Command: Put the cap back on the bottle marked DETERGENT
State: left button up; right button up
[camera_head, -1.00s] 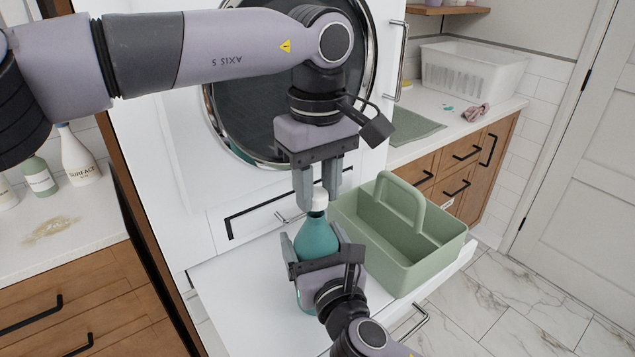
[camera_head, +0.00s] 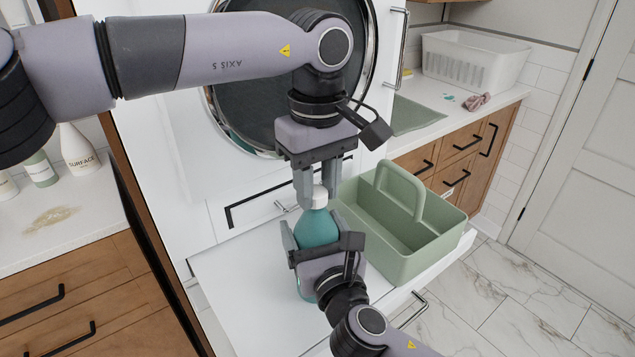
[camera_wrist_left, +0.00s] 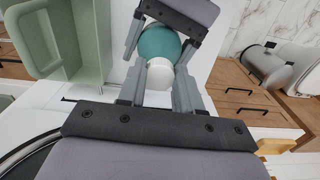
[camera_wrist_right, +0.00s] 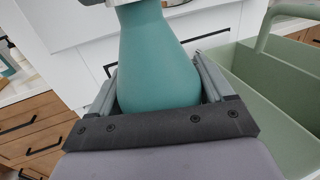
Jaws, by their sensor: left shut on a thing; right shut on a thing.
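A teal bottle (camera_head: 316,229) stands upright over the white pull-out shelf; no label text on it is readable in these views. My right gripper (camera_head: 322,243) is shut around its body, and the right wrist view shows the teal body (camera_wrist_right: 158,65) between the fingers. A white cap (camera_head: 320,197) sits at the bottle's neck. My left gripper (camera_head: 318,190) points down from above and is shut on the cap. The left wrist view shows the cap (camera_wrist_left: 160,74) between the fingertips, against the teal shoulder. Whether the cap is threaded on cannot be told.
A green caddy (camera_head: 405,245) with a handle stands right of the bottle on the white shelf (camera_head: 235,290). A round appliance door is behind. Bottles, one marked SURFACE (camera_head: 78,152), stand on the left counter. A white basket (camera_head: 475,62) is on the right counter.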

pick_arm(q)
jog(key=shift+f, duration=0.55)
pick_arm(e)
jog(key=shift+f, duration=0.1)
grip_shut()
pick_arm(q)
jog(key=m, duration=0.7)
jog(key=shift+a, duration=0.1)
jog(key=m, duration=0.5)
jog(key=shift+a, duration=0.1)
jog(key=m, duration=0.4)
jog(key=o, duration=1)
jog(key=shift+r, duration=0.1)
